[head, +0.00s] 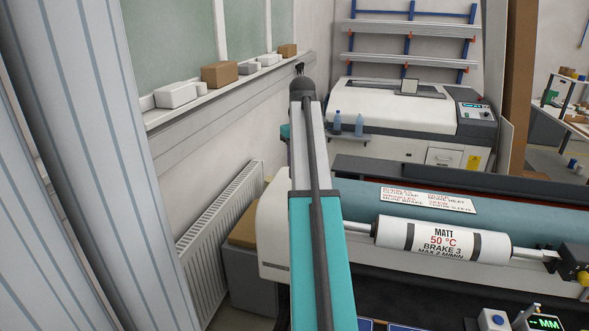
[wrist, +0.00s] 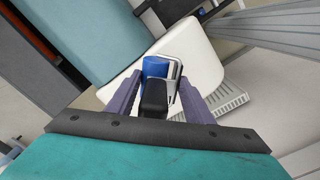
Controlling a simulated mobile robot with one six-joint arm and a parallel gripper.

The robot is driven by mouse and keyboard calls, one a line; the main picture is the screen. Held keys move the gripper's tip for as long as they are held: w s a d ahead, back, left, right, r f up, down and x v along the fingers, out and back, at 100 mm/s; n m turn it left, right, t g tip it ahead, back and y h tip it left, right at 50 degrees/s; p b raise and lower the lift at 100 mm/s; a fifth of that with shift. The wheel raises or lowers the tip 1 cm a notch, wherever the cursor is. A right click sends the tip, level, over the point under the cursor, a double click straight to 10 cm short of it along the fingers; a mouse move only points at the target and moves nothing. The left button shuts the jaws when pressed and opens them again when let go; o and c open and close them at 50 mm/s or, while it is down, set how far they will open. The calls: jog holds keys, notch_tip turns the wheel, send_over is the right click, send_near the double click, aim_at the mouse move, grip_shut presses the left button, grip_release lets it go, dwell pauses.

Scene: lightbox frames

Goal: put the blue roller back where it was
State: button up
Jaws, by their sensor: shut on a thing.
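In the wrist view the blue roller (wrist: 156,67) sits between the purple fingers of my gripper (wrist: 160,84). My gripper is shut on it. A blue part and a pale edge show at its far end, and a black part lies nearer the camera. The roller is over or in front of the white rounded end of a machine (wrist: 190,60); I cannot tell if they touch. In the head view my arm stretches away toward the wall and hides the gripper and the blue roller.
The laminating machine, with a long teal roll (head: 400,205) and a white labelled roll (head: 443,240), stands right of my arm. A radiator (head: 220,235) and a sill with boxes (head: 219,74) line the left wall.

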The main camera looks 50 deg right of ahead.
jog(key=w, duration=0.1)
jog(key=w+d, duration=0.1)
jog(key=shift+w+p, duration=0.35)
jog(key=shift+p, duration=0.05)
jog(key=shift+w+d+f, duration=0.1)
jog(key=shift+w+f, duration=0.05)
jog(key=shift+w, duration=0.35)
jog(key=shift+w+d+p, duration=0.15)
jog(key=shift+w+p, duration=0.25)
jog(key=shift+w, duration=0.1)
jog(key=shift+w+f, duration=0.15)
jog(key=shift+f+p, duration=0.85)
jog(key=shift+f, duration=0.8)
jog(key=shift+f, duration=0.15)
